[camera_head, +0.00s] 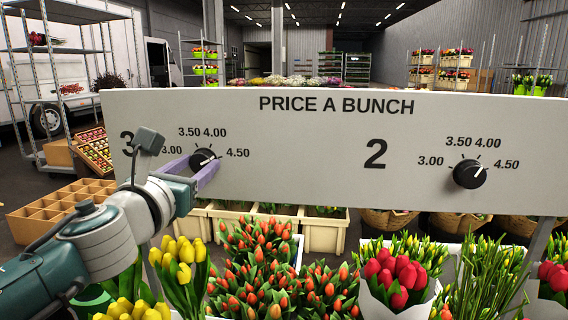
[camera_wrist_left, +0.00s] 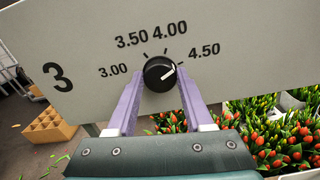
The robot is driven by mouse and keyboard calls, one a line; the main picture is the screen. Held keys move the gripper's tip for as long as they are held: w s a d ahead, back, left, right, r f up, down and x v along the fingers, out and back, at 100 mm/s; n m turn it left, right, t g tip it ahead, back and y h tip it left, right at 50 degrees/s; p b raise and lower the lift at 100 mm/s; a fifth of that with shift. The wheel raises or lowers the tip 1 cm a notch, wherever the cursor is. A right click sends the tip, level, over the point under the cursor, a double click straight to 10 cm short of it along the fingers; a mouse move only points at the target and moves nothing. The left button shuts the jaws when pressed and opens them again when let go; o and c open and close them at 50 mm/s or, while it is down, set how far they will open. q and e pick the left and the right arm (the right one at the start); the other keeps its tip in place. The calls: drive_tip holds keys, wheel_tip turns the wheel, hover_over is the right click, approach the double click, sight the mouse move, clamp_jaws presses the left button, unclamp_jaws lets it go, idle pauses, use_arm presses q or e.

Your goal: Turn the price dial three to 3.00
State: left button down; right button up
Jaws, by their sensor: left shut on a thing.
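Price dial three is a round black knob (camera_head: 204,160) with a white pointer line, on the white price board (camera_head: 320,180). In the left wrist view the knob (camera_wrist_left: 157,78) has its pointer tilted up and right, toward the 4.50 mark. The marks 3.00, 3.50, 4.00 and 4.50 run around it from left to right. My left gripper (camera_head: 194,167) has its purple fingers on both sides of the knob, shut on it; the fingers (camera_wrist_left: 159,88) also show in the left wrist view. In the head view my gripper partly hides the big "3" and the 3.00 label.
Price dial two (camera_head: 469,174) sits farther right on the same board, its pointer toward 4.50. Buckets of orange tulips (camera_head: 260,270), yellow tulips (camera_head: 180,265) and a wrapped red bunch (camera_head: 398,280) stand below the board. An empty divided wooden crate (camera_head: 60,208) is at the left.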

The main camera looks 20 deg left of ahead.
use_arm(q)
drive_tip(key=n, duration=0.7)
drive_tip(key=shift+b, duration=0.4)
drive_tip(key=n, duration=0.4)
drive_tip(key=shift+a+f, duration=0.1)
drive_tip(key=n, duration=0.3)
drive_tip(key=shift+n, duration=0.4)
drive_tip(key=n, duration=0.9)
drive_tip(key=shift+n, duration=0.4)
drive_tip(key=shift+f+n+p, duration=0.1)
drive_tip(key=shift+n+p, duration=0.45)
drive_tip(key=shift+n, duration=0.95)
